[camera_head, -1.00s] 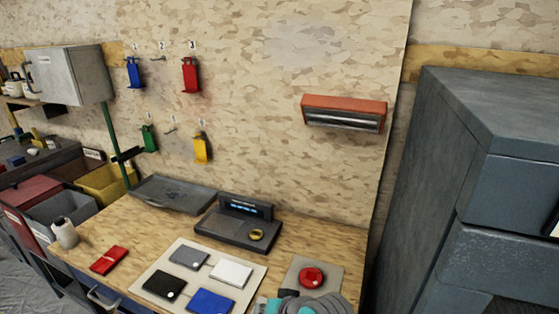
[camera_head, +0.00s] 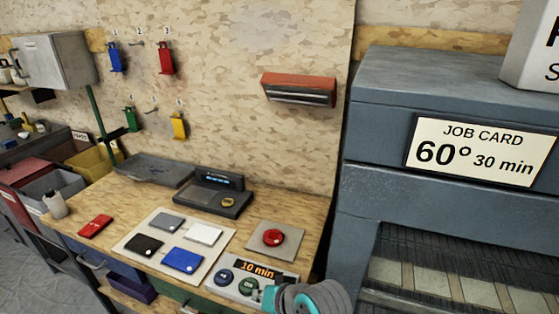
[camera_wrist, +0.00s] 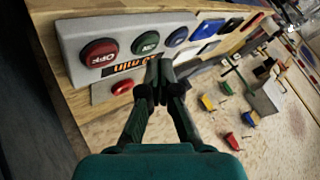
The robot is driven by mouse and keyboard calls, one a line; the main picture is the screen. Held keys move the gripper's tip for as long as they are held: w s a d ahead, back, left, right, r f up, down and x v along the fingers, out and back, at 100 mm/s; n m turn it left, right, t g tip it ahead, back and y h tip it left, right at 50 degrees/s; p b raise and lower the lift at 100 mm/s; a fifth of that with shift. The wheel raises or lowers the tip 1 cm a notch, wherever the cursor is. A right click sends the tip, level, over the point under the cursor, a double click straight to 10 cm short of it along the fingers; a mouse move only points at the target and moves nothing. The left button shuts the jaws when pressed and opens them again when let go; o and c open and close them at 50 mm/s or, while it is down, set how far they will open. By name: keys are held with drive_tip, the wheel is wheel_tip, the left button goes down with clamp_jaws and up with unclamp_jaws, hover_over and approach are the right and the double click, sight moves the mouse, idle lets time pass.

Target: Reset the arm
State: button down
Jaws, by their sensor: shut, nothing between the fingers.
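My gripper (camera_wrist: 158,72) shows in the wrist view with its two dark fingers together and nothing between them. It is in front of a grey button panel (camera_wrist: 72,40). The panel carries a red OFF button (camera_wrist: 99,53), a green ON button (camera_wrist: 146,42) and a blue button (camera_wrist: 177,36). In the head view my arm's teal and grey end covers the panel's right part. The panel's display (camera_head: 258,270) reads 10 min there. The fingertips do not show in the head view. Whether they touch the panel cannot be told.
A red round button (camera_head: 269,237) sits on a plate on the workbench (camera_head: 300,207). Coloured tiles lie on a pale board (camera_head: 150,222). A scale-like device (camera_head: 212,196) stands behind. A large grey cabinet (camera_head: 370,170) with a job card (camera_head: 480,152) stands close on the right.

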drive_tip(key=s+d+f+m+t+h, duration=0.25)
drive_tip(key=s+d+f+t, duration=0.25)
drive_tip(key=s+d+f, duration=1.1)
drive_tip(key=s+d+r+t+h, duration=0.1)
drive_tip(key=s+d+r, duration=0.1)
drive_tip(key=s+r, duration=0.2)
drive_tip(key=s+d+r+n+t+h, duration=0.1)
drive_tip(key=s+r, duration=0.3)
drive_tip(key=s, duration=0.7)
drive_tip(key=s+d+r+n+t+h, duration=0.1)
drive_tip(key=s+d+r+h, duration=0.1)
drive_tip(key=s, duration=0.6)
drive_tip(key=shift+d+r, duration=0.85)
drive_tip(key=shift+r, duration=0.2)
drive_tip(key=shift+s+n, duration=0.1)
drive_tip(key=shift+n, duration=0.15)
